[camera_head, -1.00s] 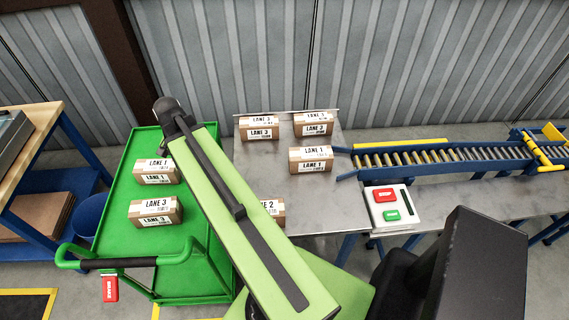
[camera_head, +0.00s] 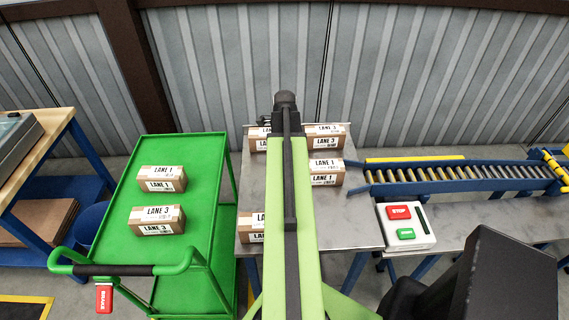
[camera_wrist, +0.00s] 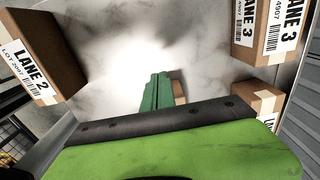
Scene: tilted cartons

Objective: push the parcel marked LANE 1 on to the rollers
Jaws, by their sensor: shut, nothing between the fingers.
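A brown parcel marked LANE 1 (camera_head: 326,172) stands on the metal table at its right side, near the roller inlet. The rollers (camera_head: 440,174) run off to the right between blue rails. Another LANE 1 parcel (camera_head: 162,179) sits on the green cart. My gripper's green fingers (camera_wrist: 157,95) are shut and empty over the tabletop in the wrist view. A brown patch beside the fingertips is partly hidden, and I cannot tell which parcel it is. In the head view my arm hides the gripper.
Parcels marked LANE 3 stand at the table's back left (camera_head: 258,138) and back right (camera_head: 326,136). A LANE 2 parcel (camera_wrist: 35,65) shows in the wrist view. The green cart (camera_head: 190,265) also carries a LANE 3 parcel (camera_head: 157,220). A stop/start box (camera_head: 405,226) is below the rollers.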

